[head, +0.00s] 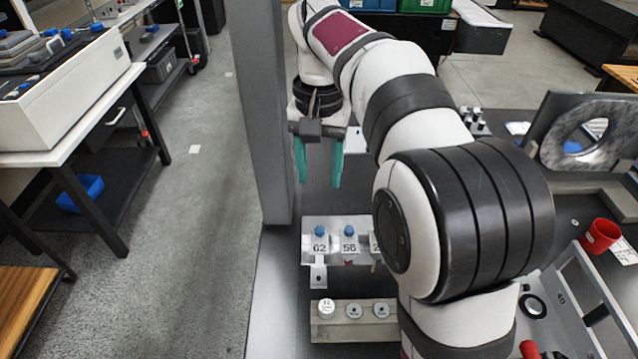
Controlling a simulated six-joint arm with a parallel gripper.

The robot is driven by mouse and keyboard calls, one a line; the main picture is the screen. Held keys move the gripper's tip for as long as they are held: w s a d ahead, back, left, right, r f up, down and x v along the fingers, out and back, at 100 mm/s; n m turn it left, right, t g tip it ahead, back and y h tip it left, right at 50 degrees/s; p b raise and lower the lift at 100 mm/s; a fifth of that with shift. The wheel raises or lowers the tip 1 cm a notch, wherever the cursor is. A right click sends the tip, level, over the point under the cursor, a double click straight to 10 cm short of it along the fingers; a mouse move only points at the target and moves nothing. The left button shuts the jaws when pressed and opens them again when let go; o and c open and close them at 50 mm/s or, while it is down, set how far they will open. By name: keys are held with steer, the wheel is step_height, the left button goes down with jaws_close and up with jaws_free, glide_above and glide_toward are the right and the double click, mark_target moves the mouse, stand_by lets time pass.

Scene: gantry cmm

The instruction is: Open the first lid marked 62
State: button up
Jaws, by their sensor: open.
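A pale metal block (311,254) stands on the dark table below my gripper. Its front shows the number 62 under a small blue knob (319,231) and 56 under a second blue knob (349,231). A further number to the right is partly hidden behind my arm. I cannot tell whether the lid at 62 is closed. My gripper (318,180), with two green fingers, is open and empty. It hangs behind and above the block, apart from it, fingers pointing down.
A tan holder (340,333) with several round pale caps lies in front of the block. A grey post (262,120) rises at the left. A red cup (600,236) and a grey plate with a round hole (552,150) are at the right. My arm hides the table's middle.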

mark_target(319, 229)
step_height(319, 229, down, 14)
steer(key=shift+r, duration=0.25)
jaws_close()
stand_by(1.2)
